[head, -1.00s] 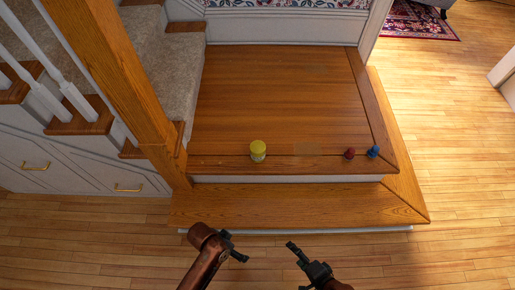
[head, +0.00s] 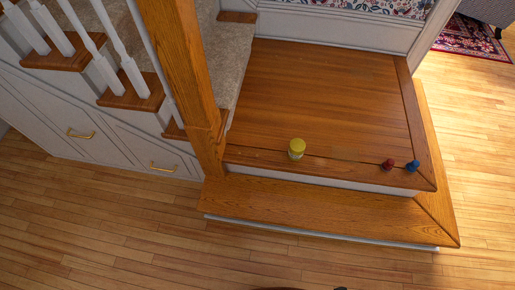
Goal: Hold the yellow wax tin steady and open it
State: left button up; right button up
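The yellow wax tin (head: 297,149) stands upright near the front edge of the wooden landing (head: 330,90) in the head view. It has a yellow top and a paler body, and its lid looks closed. Nothing touches it. Neither gripper shows in the head view. Only small dark bits of my own body show at the bottom edge.
A red object (head: 388,164) and a blue object (head: 412,166) stand close together on the landing, right of the tin. A lower wooden step (head: 330,213) runs in front. A thick wooden post (head: 185,80) rises left of the tin. The floor in front is clear.

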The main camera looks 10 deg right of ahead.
aim_at(294, 156)
jog(key=u, duration=2.7)
jog(key=k, duration=2.05)
jog(key=z, duration=1.65)
jog(key=i, duration=0.5)
jog(key=u, duration=0.05)
